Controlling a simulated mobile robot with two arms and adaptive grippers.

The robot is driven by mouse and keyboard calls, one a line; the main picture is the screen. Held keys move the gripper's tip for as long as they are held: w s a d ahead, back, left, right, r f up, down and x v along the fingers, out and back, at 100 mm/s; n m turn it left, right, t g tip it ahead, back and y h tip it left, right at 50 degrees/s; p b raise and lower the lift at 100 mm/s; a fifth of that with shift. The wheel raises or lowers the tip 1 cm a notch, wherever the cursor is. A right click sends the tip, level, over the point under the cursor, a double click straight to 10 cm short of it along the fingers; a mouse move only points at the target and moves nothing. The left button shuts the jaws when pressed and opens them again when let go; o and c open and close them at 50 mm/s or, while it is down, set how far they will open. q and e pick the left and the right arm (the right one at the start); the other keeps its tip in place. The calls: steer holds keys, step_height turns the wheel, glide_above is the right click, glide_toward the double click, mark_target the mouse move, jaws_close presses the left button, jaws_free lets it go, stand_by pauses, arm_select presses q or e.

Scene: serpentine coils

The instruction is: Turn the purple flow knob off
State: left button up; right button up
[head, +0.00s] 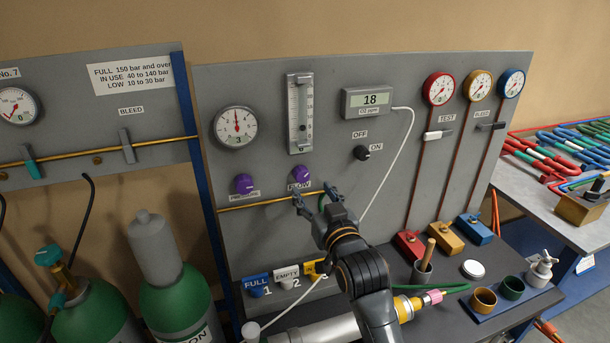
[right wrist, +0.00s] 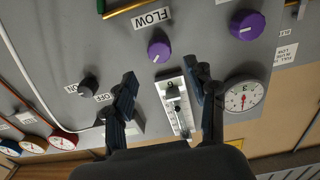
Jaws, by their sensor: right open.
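The purple flow knob (head: 301,174) sits on the grey panel just above its FLOW label, below the tall flow gauge. My right gripper (head: 314,194) is open and in front of the panel, just below the knob in the head view. In the right wrist view the flow knob (right wrist: 158,51) shows ahead, between the lines of the two open fingers (right wrist: 160,80), with nothing held. Whether a finger touches the panel cannot be told. A second purple knob, labelled PRESSURE (head: 244,184), sits to the left. My left gripper is not in view.
A thin brass pipe (head: 246,206) runs below the knobs. A black ON/OFF switch (head: 362,153) and a white cable from the CO2 display (head: 369,101) lie to the right. Red, yellow and blue blocks (head: 411,244) and small cups stand on the dark bench. Green cylinders (head: 177,305) stand at left.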

mark_target(304, 176)
steer(key=shift+p+x, duration=0.55)
steer(key=shift+x, duration=2.6)
steer(key=shift+c, duration=0.4)
steer(key=c, duration=1.1)
